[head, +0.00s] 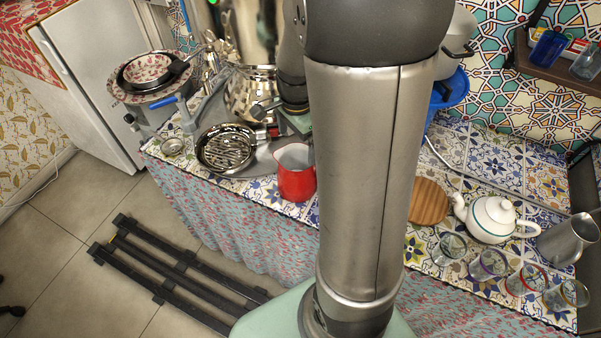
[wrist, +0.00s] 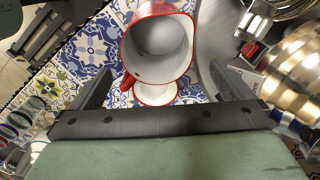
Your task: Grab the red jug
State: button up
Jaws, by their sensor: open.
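The red jug (head: 297,182) stands upright near the front edge of the tiled counter, just left of my arm in the head view. In the wrist view the jug (wrist: 158,48) shows its white inside and red rim, with a red-edged white lip toward my gripper. My gripper (wrist: 160,70) is open, one finger to the left and one to the right of the jug in the picture, with nothing held. I cannot tell whether the fingers touch it. In the head view the gripper is partly hidden near the samovar, above and behind the jug.
A brassy samovar (head: 250,95) and a round tray with a grate (head: 226,148) stand left of the jug. A white teapot (head: 491,219), wooden board (head: 428,202), metal pitcher (head: 567,240) and several glasses (head: 488,264) stand to the right. A black rack (head: 175,270) lies on the floor.

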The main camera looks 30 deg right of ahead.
aim_at(299, 159)
jog(key=f, duration=0.8)
jog(key=shift+s+d+p, duration=0.2)
jog(key=shift+p, duration=0.1)
jog(key=c, duration=1.3)
jog(key=shift+c, duration=0.9)
jog(key=shift+r, duration=0.2)
